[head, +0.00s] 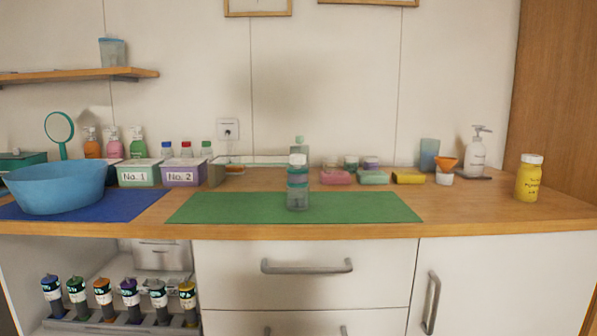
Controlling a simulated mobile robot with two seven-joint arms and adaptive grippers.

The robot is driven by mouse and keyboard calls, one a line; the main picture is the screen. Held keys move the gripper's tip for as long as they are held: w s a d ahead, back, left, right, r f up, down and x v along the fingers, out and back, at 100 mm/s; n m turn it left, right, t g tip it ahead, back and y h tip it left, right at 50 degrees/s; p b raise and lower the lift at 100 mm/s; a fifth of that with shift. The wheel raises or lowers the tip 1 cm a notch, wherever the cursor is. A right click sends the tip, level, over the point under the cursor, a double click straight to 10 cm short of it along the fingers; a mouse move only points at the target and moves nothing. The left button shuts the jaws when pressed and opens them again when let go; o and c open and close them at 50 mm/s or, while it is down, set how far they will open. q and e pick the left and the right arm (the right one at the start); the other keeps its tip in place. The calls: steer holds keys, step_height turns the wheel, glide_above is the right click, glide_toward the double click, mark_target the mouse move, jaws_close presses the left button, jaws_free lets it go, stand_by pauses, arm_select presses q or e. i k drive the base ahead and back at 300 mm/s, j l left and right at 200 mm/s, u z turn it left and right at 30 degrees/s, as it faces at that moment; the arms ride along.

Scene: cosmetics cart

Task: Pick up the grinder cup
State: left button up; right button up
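A clear grey-teal container (297,182) with a white top and teal bands stands upright on the green mat (370,208), near the middle of the counter. It may be the grinder cup, but I cannot tell for sure. A small white cup (444,179) with an orange funnel (446,164) on it stands farther back on the right. Neither of my grippers shows in the head view, and nothing is touching the container.
A blue basin (58,188) sits on a blue mat (138,203) at left, beside boxes No. 1 (136,178) and No. 2 (184,178). A yellow jar (529,180) stands at right. Coloured soap boxes (373,178) lie behind the green mat. The mat is clear around the container.

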mark_target(297, 199)
steer(key=i, duration=1.1)
